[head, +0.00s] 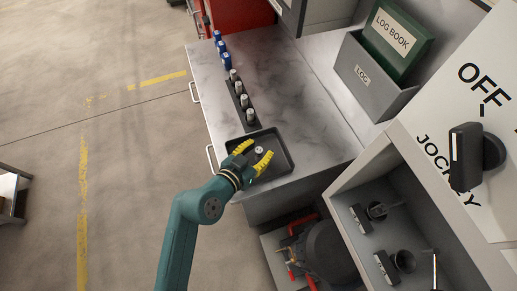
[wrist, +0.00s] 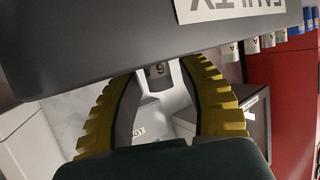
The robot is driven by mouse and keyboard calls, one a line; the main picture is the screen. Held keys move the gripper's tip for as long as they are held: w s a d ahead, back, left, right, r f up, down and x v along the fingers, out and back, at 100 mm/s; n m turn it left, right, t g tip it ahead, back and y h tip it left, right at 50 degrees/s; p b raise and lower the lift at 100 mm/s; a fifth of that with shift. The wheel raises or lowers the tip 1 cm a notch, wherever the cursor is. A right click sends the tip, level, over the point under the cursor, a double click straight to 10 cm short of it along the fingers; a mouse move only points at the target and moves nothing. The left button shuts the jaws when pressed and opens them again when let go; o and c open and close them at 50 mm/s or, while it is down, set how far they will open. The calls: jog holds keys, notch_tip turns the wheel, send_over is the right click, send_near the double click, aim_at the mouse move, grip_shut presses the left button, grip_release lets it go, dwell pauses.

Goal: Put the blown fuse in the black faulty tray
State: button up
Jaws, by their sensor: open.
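The black tray (head: 287,150) lies on the near end of the marble counter in the head view. In the wrist view its dark wall (wrist: 100,55) fills the upper part, with an upside-down label reading as FAULTY. A pale fuse (head: 259,150) shows over the tray floor, between my yellow fingers. It also shows in the wrist view (wrist: 157,72), partly hidden by the tray wall, with a letter on it. My gripper (head: 261,148) is open, one finger on each side of the fuse. I cannot tell whether the fuse rests fully on the tray floor.
A dark rack (head: 243,104) with several grey-white fuses stands just beyond the tray. Several blue fuses (head: 221,46) stand farther back. A grey log box (head: 370,77) is at the right. The panel with the OFF knob (head: 470,157) rises on the right. The counter's middle is clear.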

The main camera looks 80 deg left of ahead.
jog(key=shift+r, duration=0.25)
jog(key=p+v, duration=0.1)
jog(key=v, duration=1.1)
